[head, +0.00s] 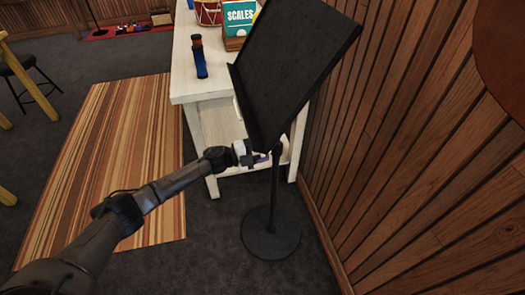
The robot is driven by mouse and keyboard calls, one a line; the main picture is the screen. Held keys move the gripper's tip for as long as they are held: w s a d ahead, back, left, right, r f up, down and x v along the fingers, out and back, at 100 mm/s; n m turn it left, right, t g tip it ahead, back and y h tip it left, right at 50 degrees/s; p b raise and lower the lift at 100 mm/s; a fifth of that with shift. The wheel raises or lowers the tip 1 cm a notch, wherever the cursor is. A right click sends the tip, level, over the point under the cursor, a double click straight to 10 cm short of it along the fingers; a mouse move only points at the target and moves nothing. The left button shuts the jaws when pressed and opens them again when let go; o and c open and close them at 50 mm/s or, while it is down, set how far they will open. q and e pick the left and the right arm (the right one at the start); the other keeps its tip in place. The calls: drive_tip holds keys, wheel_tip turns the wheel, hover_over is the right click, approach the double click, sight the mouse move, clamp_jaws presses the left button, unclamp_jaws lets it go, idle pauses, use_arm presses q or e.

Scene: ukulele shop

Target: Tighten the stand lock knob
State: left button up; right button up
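A black music stand (294,68) stands in front of the white table, its wide desk tilted. Its thin pole (274,195) runs down to a round black base (270,234) on the floor. My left gripper (264,158) is at the upper pole, just under the lower edge of the desk. The lock knob cannot be made out; the gripper covers that part of the pole. The fingers are too small to tell whether they are open, shut or touching the stand. My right gripper is not in view.
A white table (186,85) behind the stand holds a blue and orange object (199,58), a red drum (208,12) and a "SCALES" book (239,16). A wood-panelled wall (400,130) rises close on the right. A striped rug (115,150) and open carpet lie left.

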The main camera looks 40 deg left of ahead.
use_arm(q)
drive_tip(key=m, duration=0.4)
drive_tip(key=shift+m+b, duration=0.3)
idle(0.4)
drive_tip(key=o, duration=0.9)
drive_tip(key=shift+s, duration=0.1)
drive_tip(key=shift+s+a+r, duration=0.1)
drive_tip(key=shift+s+a, duration=0.1)
drive_tip(key=shift+a, duration=0.05)
drive_tip(key=p+v, duration=0.4)
drive_tip(key=v, duration=0.9)
